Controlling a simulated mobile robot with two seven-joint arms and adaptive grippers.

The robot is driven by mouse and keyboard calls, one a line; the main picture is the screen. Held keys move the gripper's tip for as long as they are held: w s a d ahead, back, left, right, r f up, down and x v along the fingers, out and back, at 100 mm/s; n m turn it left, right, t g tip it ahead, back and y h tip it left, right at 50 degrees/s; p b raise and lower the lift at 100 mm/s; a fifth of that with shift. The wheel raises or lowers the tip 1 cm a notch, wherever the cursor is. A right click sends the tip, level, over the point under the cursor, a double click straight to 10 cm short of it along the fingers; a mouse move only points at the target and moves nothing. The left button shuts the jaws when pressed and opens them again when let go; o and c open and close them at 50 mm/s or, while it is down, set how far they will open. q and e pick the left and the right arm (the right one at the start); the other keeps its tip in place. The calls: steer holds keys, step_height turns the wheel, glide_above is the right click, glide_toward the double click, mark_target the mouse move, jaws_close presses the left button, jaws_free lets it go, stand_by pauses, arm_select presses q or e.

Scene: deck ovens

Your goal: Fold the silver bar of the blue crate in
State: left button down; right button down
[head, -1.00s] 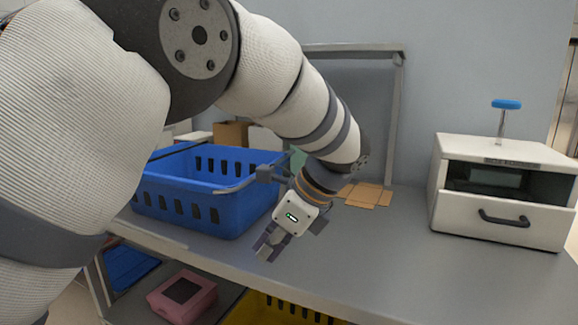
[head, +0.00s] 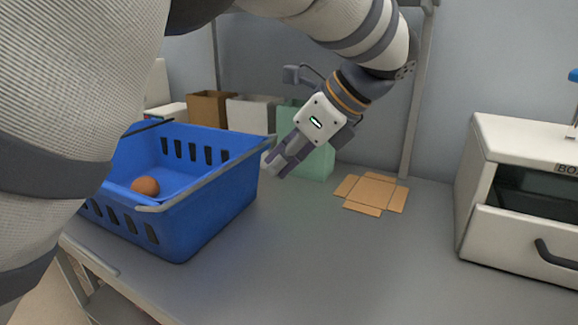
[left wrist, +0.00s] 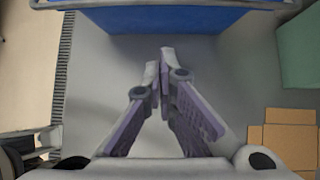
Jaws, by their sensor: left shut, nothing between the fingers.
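The blue crate (head: 205,212) stands on the grey table at the left, partly hidden by my arm. A silver bar (head: 222,173) runs along its right-hand rim. A darker bar (head: 150,127) shows at the far left side. A round brown item (head: 145,186) lies inside. My left gripper (head: 272,166) is shut and empty, just right of the crate's right corner, tilted down. In the left wrist view the crate wall (left wrist: 170,20) and a grey bar (left wrist: 150,3) cross the top, beyond the closed fingertips (left wrist: 165,55). My right gripper is not in view.
A flat cardboard piece (head: 370,192) lies right of the gripper. A green box (head: 318,160), a white box (head: 252,113) and a brown box (head: 212,108) stand behind. A white box machine (head: 515,190) stands at the right. The front middle of the table is clear.

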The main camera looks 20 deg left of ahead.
arm_select(q)
steer(key=a+f, duration=0.3)
steer(key=a, duration=0.4)
steer(key=shift+w+f, duration=0.25)
